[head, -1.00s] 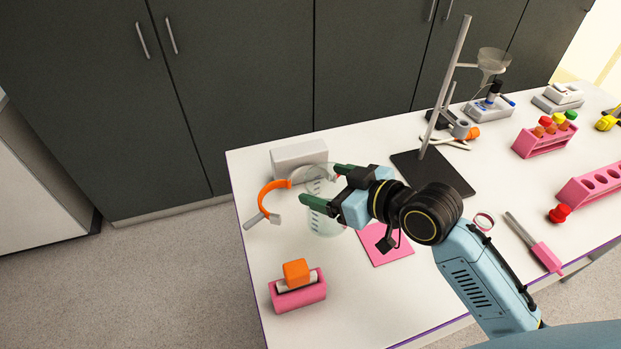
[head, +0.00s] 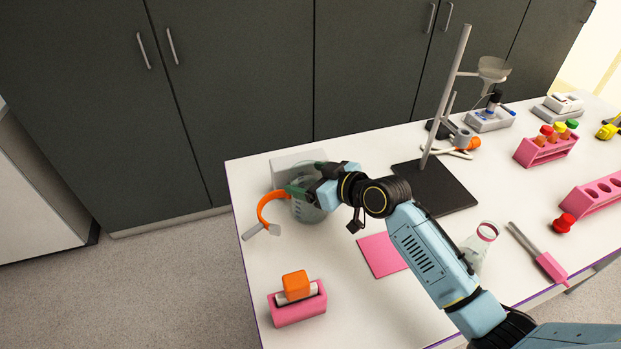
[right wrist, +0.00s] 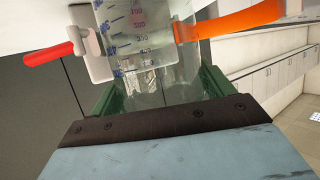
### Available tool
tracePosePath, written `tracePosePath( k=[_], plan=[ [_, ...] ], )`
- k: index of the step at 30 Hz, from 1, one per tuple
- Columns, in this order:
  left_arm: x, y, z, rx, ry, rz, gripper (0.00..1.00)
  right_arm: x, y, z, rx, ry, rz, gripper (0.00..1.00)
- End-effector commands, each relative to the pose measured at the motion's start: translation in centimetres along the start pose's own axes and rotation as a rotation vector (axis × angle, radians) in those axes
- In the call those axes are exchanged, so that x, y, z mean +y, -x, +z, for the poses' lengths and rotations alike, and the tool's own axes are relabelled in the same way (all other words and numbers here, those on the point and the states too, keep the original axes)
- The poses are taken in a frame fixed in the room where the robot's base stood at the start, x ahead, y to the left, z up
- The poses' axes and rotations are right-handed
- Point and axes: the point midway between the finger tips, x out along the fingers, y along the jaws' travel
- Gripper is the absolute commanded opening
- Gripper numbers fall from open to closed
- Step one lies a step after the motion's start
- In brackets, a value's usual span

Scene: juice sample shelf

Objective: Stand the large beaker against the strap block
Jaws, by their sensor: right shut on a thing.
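The large beaker (head: 308,211), clear with blue markings, is upright near the table's back left corner. My right gripper (head: 303,183) is shut on it, its green fingers on either side of the glass. The strap block (head: 291,163) is a pale grey block just behind the beaker, partly hidden by it and the gripper. An orange strap (head: 264,206) curves out at its left. In the right wrist view the marked beaker wall (right wrist: 130,45) overlaps the pale block and the orange strap (right wrist: 232,22). I cannot tell whether beaker and block touch. My left gripper is not in view.
A pink holder (head: 300,309) with an orange-topped piece stands at the front left. A pink mat (head: 380,255) lies right of the beaker. A stand with a black base (head: 445,190) and a flask (head: 478,246) are farther right. The table between beaker and pink holder is clear.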

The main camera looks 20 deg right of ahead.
Motion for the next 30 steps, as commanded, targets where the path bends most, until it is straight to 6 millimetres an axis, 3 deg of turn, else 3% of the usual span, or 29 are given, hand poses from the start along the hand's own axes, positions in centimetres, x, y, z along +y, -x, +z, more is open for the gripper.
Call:
tracePosePath(
  k=[6, 7, 11, 20, 25, 30],
  plan=[
    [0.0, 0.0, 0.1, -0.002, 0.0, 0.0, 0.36, 0.0, 0.0, -0.1, 0.003, 0.001, 0.001, 0.35],
    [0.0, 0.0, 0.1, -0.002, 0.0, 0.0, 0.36, 0.0, 0.0, 0.0, 0.001, 0.0, 0.001, 0.83],
    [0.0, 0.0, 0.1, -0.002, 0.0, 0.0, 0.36, 0.0, 0.0, 0.0, 0.001, 0.0, 0.001, 1.0],
    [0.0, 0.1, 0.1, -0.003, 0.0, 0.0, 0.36, 0.1, 0.4, 0.0, 0.0, 0.001, 0.001, 1.0],
    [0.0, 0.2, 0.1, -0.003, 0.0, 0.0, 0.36, 0.1, 2.6, 0.0, 0.0, 0.004, 0.002, 1.0],
    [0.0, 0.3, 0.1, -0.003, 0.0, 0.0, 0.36, 0.0, 6.1, 0.0, -0.002, 0.004, 0.001, 1.0]
  ],
)
